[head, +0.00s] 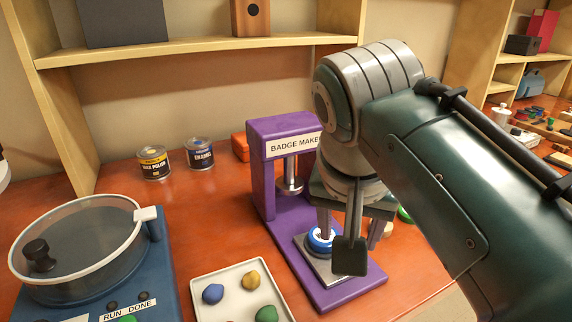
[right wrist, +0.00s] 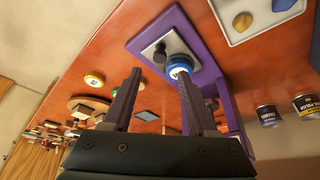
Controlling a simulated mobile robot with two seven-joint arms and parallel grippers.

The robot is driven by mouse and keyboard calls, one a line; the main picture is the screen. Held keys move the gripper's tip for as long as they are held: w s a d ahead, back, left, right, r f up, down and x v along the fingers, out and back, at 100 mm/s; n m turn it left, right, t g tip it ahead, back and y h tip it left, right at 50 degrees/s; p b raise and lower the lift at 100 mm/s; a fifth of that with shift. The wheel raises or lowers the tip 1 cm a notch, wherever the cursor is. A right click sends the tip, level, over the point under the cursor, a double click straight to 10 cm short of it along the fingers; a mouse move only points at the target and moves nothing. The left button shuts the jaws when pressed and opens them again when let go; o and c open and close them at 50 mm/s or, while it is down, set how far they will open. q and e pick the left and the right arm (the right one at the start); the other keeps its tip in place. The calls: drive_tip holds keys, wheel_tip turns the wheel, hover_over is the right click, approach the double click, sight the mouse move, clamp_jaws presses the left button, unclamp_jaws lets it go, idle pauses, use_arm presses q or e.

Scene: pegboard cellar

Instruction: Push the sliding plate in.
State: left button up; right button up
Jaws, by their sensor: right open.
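The purple badge maker (head: 262,160) stands on the orange-red bench, its press post (head: 290,178) above its base. The grey sliding plate (head: 318,268) lies at the front part of the base and carries a blue and white round badge (head: 318,240). In the right wrist view the plate (right wrist: 149,49) shows with a dark knob (right wrist: 160,54), and the badge (right wrist: 178,66) is partly behind a finger. My right gripper (head: 350,236) is open, pointing down above the front of the base, and appears empty. I cannot tell whether it touches the plate. My left gripper is not in view.
A white tray (head: 205,311) with several coloured lumps lies in front, left of the badge maker. A blue lidded machine (head: 165,275) stands further left. Two tins (head: 153,163) (head: 200,153) and an orange box (head: 240,146) stand behind. A shelf (head: 190,50) spans the back.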

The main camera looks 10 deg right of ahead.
drive_tip(key=b+x, duration=0.1)
drive_tip(key=x, duration=0.6)
drive_tip(key=shift+d+b, duration=0.1)
drive_tip(key=shift+b, duration=0.3)
drive_tip(key=c, duration=0.7)
clamp_jaws()
